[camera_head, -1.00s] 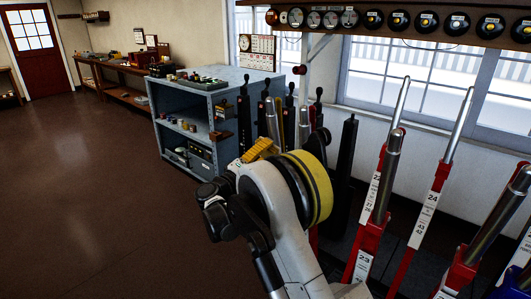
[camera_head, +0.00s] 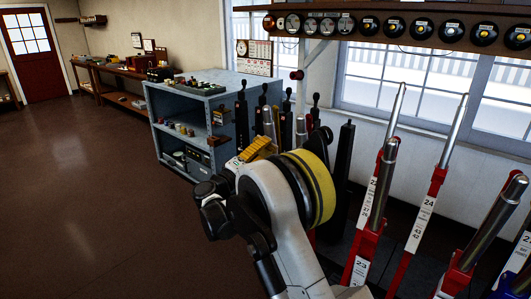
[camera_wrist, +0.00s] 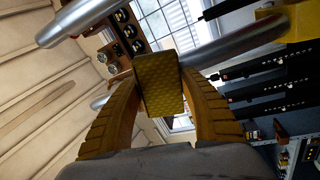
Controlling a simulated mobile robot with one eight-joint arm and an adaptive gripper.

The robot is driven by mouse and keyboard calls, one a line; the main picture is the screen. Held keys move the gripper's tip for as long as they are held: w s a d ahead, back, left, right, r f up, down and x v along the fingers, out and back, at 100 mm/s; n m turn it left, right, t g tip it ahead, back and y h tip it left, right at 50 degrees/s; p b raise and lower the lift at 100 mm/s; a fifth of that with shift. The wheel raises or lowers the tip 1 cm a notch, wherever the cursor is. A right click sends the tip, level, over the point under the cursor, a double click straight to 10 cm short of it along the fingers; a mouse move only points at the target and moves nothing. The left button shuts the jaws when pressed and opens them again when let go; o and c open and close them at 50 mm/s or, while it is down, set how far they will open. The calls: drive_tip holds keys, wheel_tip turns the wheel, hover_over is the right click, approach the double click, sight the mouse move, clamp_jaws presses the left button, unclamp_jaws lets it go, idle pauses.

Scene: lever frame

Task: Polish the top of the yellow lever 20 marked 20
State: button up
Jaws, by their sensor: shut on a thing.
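My gripper (camera_wrist: 160,100) is shut on a yellow-brown textured polishing pad (camera_wrist: 160,82) in the wrist view. A bare silver lever handle (camera_wrist: 238,46) runs from beside the pad up to a yellow part (camera_wrist: 271,24) at the top right, which may belong to yellow lever 20. I cannot tell whether pad and handle touch. No number 20 can be read. In the head view my gripper's yellow ribbed finger (camera_head: 259,147) shows beyond my wrist, close to the row of levers; the pad is hidden there.
Red levers stand at the right, including one marked 23 (camera_head: 370,232) and one marked 24 (camera_head: 424,215). Black levers (camera_head: 342,165) stand behind my arm. A blue-grey shelf (camera_head: 205,125) is left of them. Another silver handle (camera_wrist: 78,22) crosses the upper left wrist view. Open floor lies left.

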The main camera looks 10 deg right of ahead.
drive_tip(key=shift+r, duration=0.45)
drive_tip(key=shift+f, duration=0.15)
drive_tip(key=shift+w+d+f+b, duration=0.1)
drive_tip(key=shift+d+f+b, duration=0.05)
drive_tip(key=shift+f+b, duration=0.4)
drive_tip(key=shift+w+d+f+b, duration=0.15)
drive_tip(key=shift+f+b, duration=0.2)
drive_tip(key=shift+f, duration=0.35)
drive_tip(key=shift+w+d+f+b, duration=0.1)
drive_tip(key=shift+d+f+b, duration=0.05)
drive_tip(key=shift+f+b, duration=0.4)
drive_tip(key=shift+s+a+f, duration=0.1)
drive_tip(key=shift+s+a, duration=0.1)
drive_tip(key=shift+c, duration=0.6)
drive_tip(key=shift+v, duration=2.7)
